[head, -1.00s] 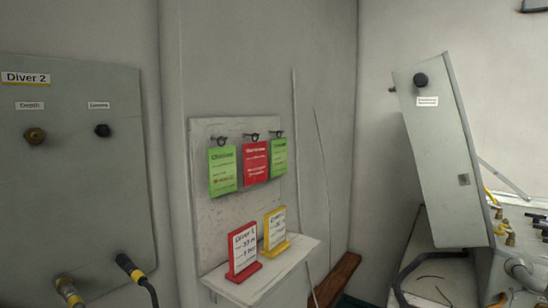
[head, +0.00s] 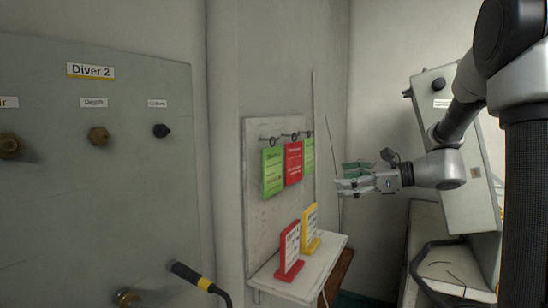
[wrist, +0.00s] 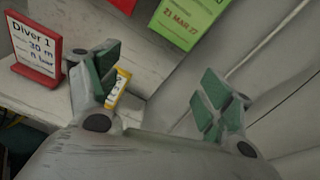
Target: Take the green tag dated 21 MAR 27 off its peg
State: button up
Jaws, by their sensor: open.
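The green tag dated 21 MAR 27 (wrist: 190,22) hangs at the top of the wrist view, partly cut off. It fits the right-hand green tag (head: 309,154) on the peg board in the head view, right of a red tag (head: 293,162). Its peg (head: 309,133) is at the top of the board. My gripper (head: 346,179) is open and empty, to the right of and slightly lower than the tag, apart from it. Its green-padded fingers (wrist: 158,82) are spread wide below the tag in the wrist view.
Another green tag (head: 272,173) hangs left of the red one. Below, a shelf (head: 272,286) carries a red stand card (head: 289,250) and a yellow one (head: 309,230). A tilted grey cabinet (head: 452,190) stands right, behind my arm. A Diver 2 panel (head: 110,200) fills the left.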

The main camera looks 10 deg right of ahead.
aim_at(309, 154)
jog(key=shift+w+a+r+m+t+y, duration=0.3)
jog(key=shift+w+a+r+m, duration=0.25)
jog(key=shift+w+a+r, duration=0.75)
jog(key=shift+w+a+r+m+t+y, duration=0.3)
jog(key=shift+w+a+r+m, duration=0.45)
jog(key=shift+a, duration=1)
jog(key=shift+w+a+r+m+t+y, duration=0.25)
jog(key=shift+w+a+r, duration=0.65)
jog(key=shift+w+a, duration=0.45)
jog(key=shift+s+a, duration=0.15)
jog(key=c, duration=0.6)
